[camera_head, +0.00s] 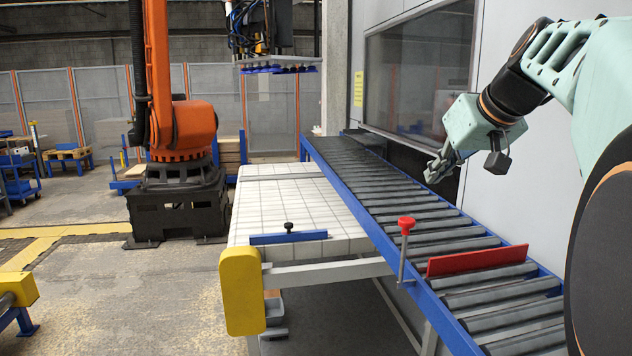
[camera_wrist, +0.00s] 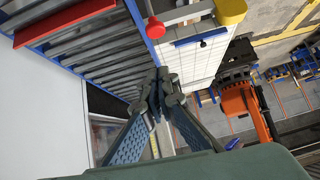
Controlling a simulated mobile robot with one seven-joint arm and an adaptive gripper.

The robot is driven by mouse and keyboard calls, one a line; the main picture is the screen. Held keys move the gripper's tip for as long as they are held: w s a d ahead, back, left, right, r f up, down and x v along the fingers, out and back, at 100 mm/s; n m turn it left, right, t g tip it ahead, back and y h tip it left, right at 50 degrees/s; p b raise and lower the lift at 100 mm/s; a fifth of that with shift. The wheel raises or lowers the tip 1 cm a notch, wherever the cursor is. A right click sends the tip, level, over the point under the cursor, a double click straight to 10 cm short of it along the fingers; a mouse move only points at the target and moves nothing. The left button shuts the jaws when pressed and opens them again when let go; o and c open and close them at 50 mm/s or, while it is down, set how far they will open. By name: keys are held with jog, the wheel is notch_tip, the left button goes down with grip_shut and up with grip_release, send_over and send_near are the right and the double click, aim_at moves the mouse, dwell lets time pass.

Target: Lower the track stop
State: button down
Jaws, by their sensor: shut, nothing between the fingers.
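A red plate (camera_head: 477,260), which looks like the track stop, stands upright across the rollers near the close end of the conveyor (camera_head: 400,190). A red knob (camera_head: 407,223) tops a thin metal post at the conveyor's left rail, beside the plate. The wrist view also shows the red plate (camera_wrist: 65,22) at the top left and the red knob (camera_wrist: 155,27) at the top middle. My gripper (camera_head: 436,174) is shut and empty, above the conveyor's right side and farther back than the knob. Its fingertips (camera_wrist: 158,80) meet in the wrist view, apart from knob and plate.
A white gridded table (camera_head: 300,205) stands left of the conveyor, with a blue bar (camera_head: 288,238) and a yellow end block (camera_head: 242,290). A windowed wall (camera_head: 420,60) rises at the right. An orange robot (camera_head: 183,130) stands behind the table. The rollers behind the plate are clear.

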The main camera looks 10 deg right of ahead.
send_over(413, 223)
notch_tip(413, 223, down, 6)
jog(key=shift+f, duration=0.2)
notch_tip(413, 223, down, 4)
jog(key=shift+s+a+r, duration=0.1)
jog(key=shift+r, duration=0.1)
notch_tip(413, 223, down, 5)
jog(key=b, duration=0.6)
jog(key=shift+s+f, duration=0.1)
